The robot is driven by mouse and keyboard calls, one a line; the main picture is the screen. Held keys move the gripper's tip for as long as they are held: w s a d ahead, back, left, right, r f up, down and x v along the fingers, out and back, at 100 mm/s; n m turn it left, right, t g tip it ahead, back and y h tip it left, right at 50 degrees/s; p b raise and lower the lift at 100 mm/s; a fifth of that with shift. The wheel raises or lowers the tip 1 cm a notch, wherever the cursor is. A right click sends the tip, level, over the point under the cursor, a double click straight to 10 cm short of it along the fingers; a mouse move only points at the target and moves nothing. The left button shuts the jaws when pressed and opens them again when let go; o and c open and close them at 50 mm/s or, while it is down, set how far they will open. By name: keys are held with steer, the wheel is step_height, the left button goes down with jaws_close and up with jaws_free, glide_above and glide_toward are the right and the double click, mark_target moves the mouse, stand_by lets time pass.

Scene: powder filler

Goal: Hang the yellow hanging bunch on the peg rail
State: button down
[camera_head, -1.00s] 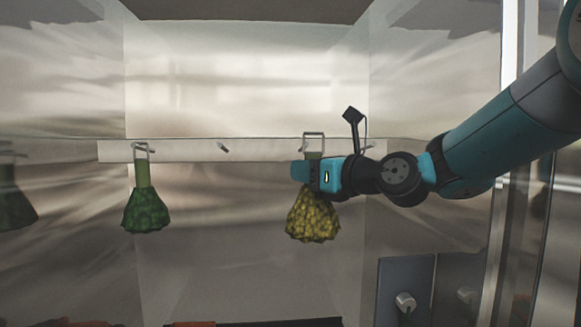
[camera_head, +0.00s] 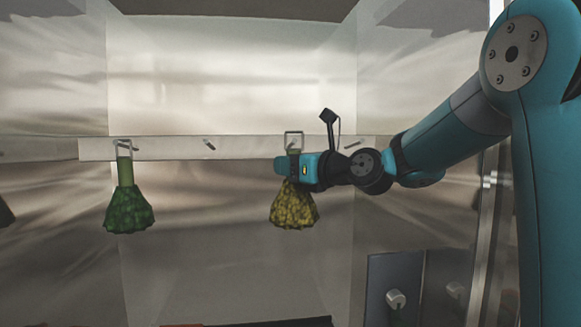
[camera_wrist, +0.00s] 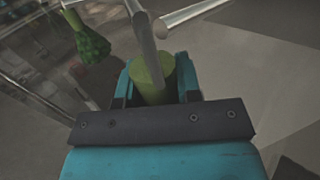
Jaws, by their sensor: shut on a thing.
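The yellow hanging bunch (camera_head: 294,207) has a green stem and a metal loop (camera_head: 293,134) on top. It hangs upright in front of the right part of the peg rail (camera_head: 245,147). My gripper (camera_head: 286,166) is shut on its stem, just below the loop. In the wrist view the stem (camera_wrist: 153,76) sits between my fingers, with the loop (camera_wrist: 143,28) rising from it and a peg (camera_wrist: 190,14) close beside the loop. I cannot tell whether the loop is around the peg.
A green bunch (camera_head: 130,207) hangs on the rail's left peg; it also shows in the wrist view (camera_wrist: 91,45). A bare peg (camera_head: 209,144) is in the middle of the rail. A panel with a knob (camera_head: 396,298) stands at lower right.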

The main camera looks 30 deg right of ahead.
steer(key=shift+w+d+f+p, duration=0.15)
steer(key=shift+w+d, duration=0.15)
steer(key=shift+w, duration=0.5)
steer(key=shift+w+d+f+p, duration=0.1)
steer(key=shift+w+d+f, duration=0.2)
steer(key=shift+w, duration=0.5)
steer(key=shift+w+d+f+p, duration=0.1)
steer(key=shift+w+d, duration=0.25)
steer(key=shift+w, duration=0.45)
